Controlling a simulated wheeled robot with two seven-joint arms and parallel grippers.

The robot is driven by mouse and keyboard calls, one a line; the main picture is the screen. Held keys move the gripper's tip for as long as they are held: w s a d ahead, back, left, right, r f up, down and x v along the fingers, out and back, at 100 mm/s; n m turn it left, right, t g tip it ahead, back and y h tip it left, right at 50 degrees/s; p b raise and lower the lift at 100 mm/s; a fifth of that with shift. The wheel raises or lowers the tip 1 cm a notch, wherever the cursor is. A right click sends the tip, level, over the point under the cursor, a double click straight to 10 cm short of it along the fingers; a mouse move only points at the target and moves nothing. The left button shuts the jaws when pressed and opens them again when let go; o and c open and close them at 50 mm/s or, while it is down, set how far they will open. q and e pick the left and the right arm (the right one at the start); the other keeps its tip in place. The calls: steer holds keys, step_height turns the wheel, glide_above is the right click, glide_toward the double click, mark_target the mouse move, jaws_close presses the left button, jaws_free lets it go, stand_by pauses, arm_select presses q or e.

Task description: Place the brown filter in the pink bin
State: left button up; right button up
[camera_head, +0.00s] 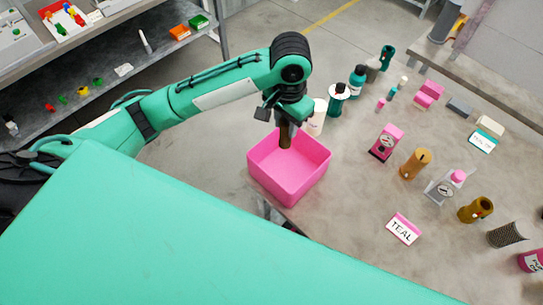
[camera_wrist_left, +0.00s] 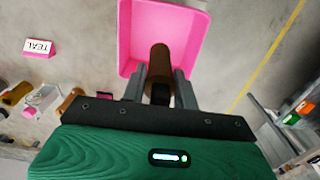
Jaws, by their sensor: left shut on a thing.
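The brown filter (camera_head: 285,135) is a dark brown cylinder hanging from my left gripper (camera_head: 287,116), which is shut on its upper end. It points down over the open pink bin (camera_head: 291,192), and its lower end shows against the bin's inside. In the left wrist view the filter (camera_wrist_left: 160,64) sits between the two fingers of my left gripper (camera_wrist_left: 160,88), with the pink bin (camera_wrist_left: 128,40) beyond it. I cannot tell whether the filter's tip is below the bin's rim. The bin looks empty otherwise. My right gripper does not show.
The bin stands at the table's left edge. A white bottle (camera_head: 316,118) and a teal-and-white container (camera_head: 338,98) stand just behind it. The table just right of the bin is clear.

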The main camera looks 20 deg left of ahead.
mark_target(284, 142)
arm_select(q)
steer(key=shift+a+f, duration=0.2)
steer(key=shift+f, duration=0.05)
step_height(284, 142, down, 18)
steer(key=p, duration=0.3)
steer(key=shift+f, duration=0.7)
steer(key=shift+d, duration=0.1)
steer(key=o, duration=1)
steer(key=shift+f, duration=0.1)
steer(key=shift+c, duration=0.2)
step_height(284, 142, up, 12)
steer(key=shift+r+b, duration=0.15)
steer(key=shift+b, duration=0.8)
